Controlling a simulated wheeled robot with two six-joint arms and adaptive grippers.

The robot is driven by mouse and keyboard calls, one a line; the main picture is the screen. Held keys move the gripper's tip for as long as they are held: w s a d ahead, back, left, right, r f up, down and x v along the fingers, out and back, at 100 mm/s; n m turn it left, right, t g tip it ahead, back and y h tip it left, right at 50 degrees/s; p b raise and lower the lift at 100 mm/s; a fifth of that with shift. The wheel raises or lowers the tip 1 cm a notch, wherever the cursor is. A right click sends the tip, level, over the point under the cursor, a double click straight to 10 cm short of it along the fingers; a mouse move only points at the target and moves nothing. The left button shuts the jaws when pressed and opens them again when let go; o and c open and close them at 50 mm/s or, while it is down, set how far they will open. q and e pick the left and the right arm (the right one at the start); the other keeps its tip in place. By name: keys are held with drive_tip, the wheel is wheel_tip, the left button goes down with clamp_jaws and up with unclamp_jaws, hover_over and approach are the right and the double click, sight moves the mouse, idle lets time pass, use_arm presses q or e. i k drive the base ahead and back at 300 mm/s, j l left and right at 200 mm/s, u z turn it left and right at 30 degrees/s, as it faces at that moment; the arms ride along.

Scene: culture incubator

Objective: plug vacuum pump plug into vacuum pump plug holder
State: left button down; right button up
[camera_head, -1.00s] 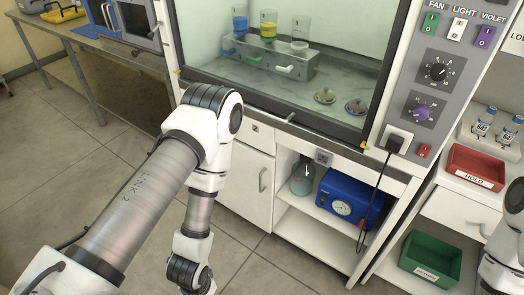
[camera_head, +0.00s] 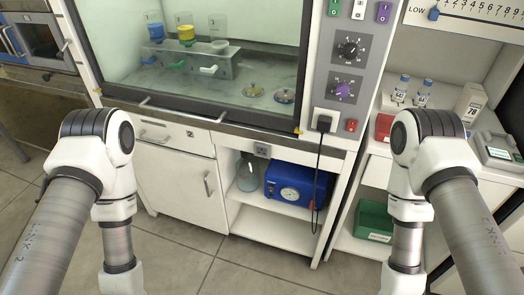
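A blue vacuum pump (camera_head: 296,186) with a round white gauge sits on the open shelf under the fume hood. A black plug (camera_head: 324,123) sits at a white socket plate (camera_head: 332,116) on the hood's front post. I cannot tell how deep it sits. A black cable (camera_head: 319,175) hangs from it, down past the pump's right side. Both my arms reach down on either side of the picture, well apart from the plug. Both grippers are below the frame's bottom edge and cannot be seen.
A glass flask (camera_head: 248,175) stands left of the pump. A red switch (camera_head: 351,125) is right of the socket. Floor shows between my arms.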

sight(324, 122)
drive_tip(key=j+z, duration=0.15)
drive_tip(key=z, duration=0.25)
drive_tip(key=j+z, duration=0.15)
drive_tip(key=z, duration=0.2)
drive_tip(key=j+z, duration=0.2)
drive_tip(key=j, duration=0.55)
drive_tip(key=j+z, duration=0.15)
drive_tip(key=j, duration=0.6)
drive_tip(key=k+j+z, duration=0.2)
drive_tip(key=j, duration=0.55)
drive_tip(key=i, duration=0.1)
